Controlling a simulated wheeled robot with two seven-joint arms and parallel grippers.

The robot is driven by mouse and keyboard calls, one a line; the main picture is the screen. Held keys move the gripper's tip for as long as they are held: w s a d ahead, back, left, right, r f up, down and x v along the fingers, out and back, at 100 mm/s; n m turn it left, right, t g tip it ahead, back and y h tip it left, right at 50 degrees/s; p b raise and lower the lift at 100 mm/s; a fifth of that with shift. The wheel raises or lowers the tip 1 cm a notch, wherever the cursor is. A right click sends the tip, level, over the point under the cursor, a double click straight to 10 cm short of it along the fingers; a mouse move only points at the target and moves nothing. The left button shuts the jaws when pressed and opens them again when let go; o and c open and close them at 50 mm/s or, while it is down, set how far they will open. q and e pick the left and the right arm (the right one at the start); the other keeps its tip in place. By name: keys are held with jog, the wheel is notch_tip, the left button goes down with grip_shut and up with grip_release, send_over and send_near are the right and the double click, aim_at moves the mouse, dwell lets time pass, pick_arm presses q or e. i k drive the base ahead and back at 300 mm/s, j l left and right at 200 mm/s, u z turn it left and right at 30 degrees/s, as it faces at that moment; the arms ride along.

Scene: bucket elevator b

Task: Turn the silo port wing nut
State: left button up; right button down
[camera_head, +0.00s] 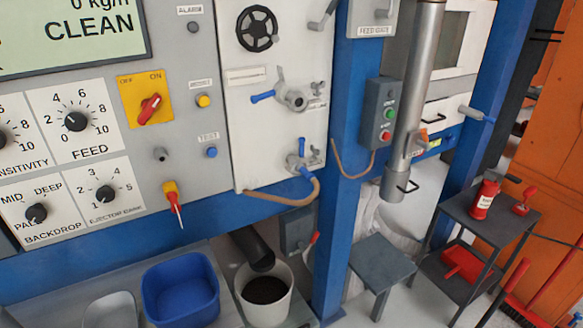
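I cannot tell for certain which part is the silo port wing nut. A small metal fitting with wing-like lugs (318,88) sits beside the upper valve (292,97), which has a blue handle, on the light grey panel. A second valve (298,162) with blue parts is below it, with a tan hose (290,198) hanging from it. A metal pipe (413,110) stands right of the blue post, with a small orange part (423,139) near its lower end. Neither of my grippers is in view.
A control panel with dials (76,121) fills the left. Below are a blue bin (180,285) and a white bucket (290,300) with dark contents. A blue post (345,150), grey stool (382,262) and dark shelf cart (500,225) stand right. Floor shows between them.

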aim_at(316, 152)
jog(key=u, duration=0.65)
jog(key=i+l+u, duration=0.1)
jog(key=l+u, duration=0.3)
jog(key=i+l+u, duration=0.1)
jog(key=l+u, duration=0.15)
jog(key=u, duration=0.15)
jog(key=l+u, duration=0.4)
